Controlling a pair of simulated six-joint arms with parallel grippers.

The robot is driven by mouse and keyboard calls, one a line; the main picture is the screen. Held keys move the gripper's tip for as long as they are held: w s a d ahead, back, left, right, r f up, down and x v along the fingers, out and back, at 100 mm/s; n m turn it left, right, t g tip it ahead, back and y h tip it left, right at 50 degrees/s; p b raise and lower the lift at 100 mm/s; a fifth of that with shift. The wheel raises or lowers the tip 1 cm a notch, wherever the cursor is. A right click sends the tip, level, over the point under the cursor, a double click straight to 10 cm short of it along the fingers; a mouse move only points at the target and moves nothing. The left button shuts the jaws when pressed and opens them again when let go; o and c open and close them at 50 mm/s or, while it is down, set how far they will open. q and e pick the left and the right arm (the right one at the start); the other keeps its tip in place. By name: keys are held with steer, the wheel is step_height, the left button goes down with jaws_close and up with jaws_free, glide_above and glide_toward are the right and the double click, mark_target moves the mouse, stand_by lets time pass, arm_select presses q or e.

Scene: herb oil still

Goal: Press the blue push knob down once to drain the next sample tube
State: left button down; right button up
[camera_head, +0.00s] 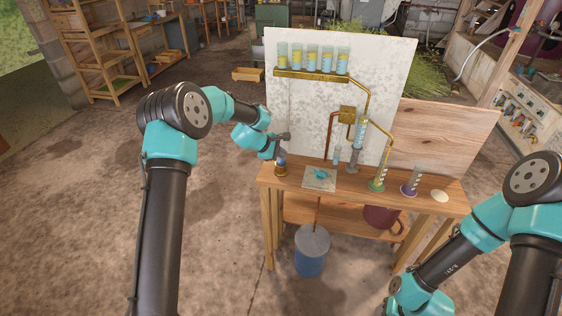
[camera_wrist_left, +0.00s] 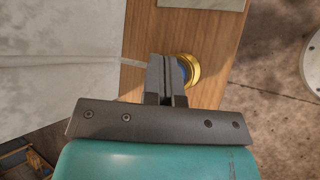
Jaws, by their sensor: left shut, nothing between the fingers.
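The blue push knob (camera_head: 281,161) sits on a round brass base (camera_head: 281,171) at the left end of the wooden bench. My left gripper (camera_head: 285,138) is shut and empty, just above the knob. In the left wrist view the shut fingers (camera_wrist_left: 166,78) cover part of the blue knob (camera_wrist_left: 184,70) and its brass ring (camera_wrist_left: 193,70). I cannot tell whether the fingers touch the knob. Several sample tubes (camera_head: 312,56) with yellow and blue layers stand in a brass rack (camera_head: 310,74) on the white board. My right gripper is out of view.
A valve plate with a teal handle (camera_head: 320,175), a green-based cylinder (camera_head: 378,178), a purple-based cylinder (camera_head: 410,182) and a pale disc (camera_head: 440,196) are on the bench. A white backboard (camera_head: 300,110) rises behind. A blue bucket (camera_head: 311,258) stands on the floor.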

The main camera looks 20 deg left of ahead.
mark_target(281, 162)
arm_select(q)
steer(key=shift+r, duration=0.15)
steer(key=shift+r, duration=2.4)
steer(key=s+a+f+m+g+y, duration=0.25)
steer(key=s+f+m, duration=0.35)
steer(key=s+f, duration=1.2)
steer(key=s+d+f+m+g, duration=0.1)
steer(key=s+f+m, duration=0.3)
steer(key=s, duration=0.7)
steer(key=s+d+f+m+g, duration=0.1)
steer(key=s+f+m, duration=0.3)
steer(key=s, duration=0.7)
steer(key=shift+s+f+m+y, duration=0.2)
steer(key=shift+s+m+y, duration=0.15)
steer(key=shift+m+y, duration=0.1)
